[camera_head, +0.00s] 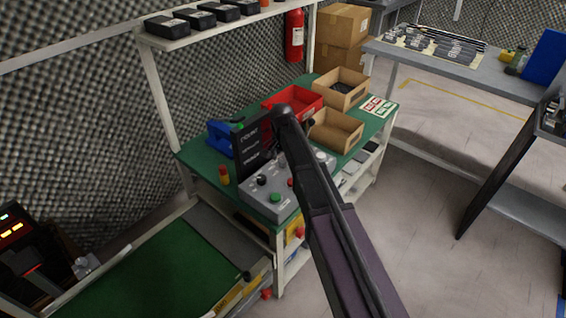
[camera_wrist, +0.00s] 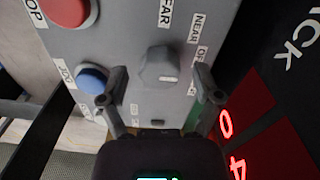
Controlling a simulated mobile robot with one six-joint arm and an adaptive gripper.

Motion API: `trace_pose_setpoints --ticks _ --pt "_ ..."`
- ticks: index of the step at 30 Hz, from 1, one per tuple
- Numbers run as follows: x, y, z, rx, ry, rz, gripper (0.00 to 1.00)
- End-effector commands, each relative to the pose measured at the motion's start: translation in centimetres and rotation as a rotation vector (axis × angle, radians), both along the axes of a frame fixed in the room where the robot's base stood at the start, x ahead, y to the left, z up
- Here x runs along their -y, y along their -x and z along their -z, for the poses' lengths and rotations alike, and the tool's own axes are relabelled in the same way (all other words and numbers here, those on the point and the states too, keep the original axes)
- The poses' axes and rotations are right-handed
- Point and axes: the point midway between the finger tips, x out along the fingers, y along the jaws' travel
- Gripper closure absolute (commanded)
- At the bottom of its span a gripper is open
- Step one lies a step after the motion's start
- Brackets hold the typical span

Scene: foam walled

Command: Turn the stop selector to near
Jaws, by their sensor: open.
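The stop selector (camera_wrist: 158,66) is a grey knob on the grey control box (camera_wrist: 118,35) in the wrist view. Labels reading FAR, NEAR and one partly covered, perhaps OFF, stand around it. A pale mark shows on the knob's lower side; I cannot tell which label the knob points at. My gripper (camera_wrist: 161,90) is open, one finger on each side just below the knob in the picture, with no clear contact. In the head view the control box (camera_head: 262,203) sits on the green bench; my arm hides part of it, and I cannot make out the selector there.
A red button (camera_wrist: 68,10) and a blue JOG button (camera_wrist: 91,78) are left of the selector. A dark panel with red digits (camera_wrist: 230,125) is at right. A red bin (camera_head: 285,98) and cardboard boxes (camera_head: 336,130) stand behind on the bench.

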Motion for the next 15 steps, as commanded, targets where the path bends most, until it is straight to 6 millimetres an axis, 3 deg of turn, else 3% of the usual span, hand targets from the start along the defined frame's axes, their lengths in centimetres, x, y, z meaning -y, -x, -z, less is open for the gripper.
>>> trace_pose_setpoints --ticks 10,11,15 --pt "0.0 0.0 0.09 0.0 0.0 0.0 0.18" --pt "0.0 0.0 0.09 0.0 0.0 0.0 0.24" --pt "0.0 0.0 0.09 0.0 0.0 0.0 0.65"
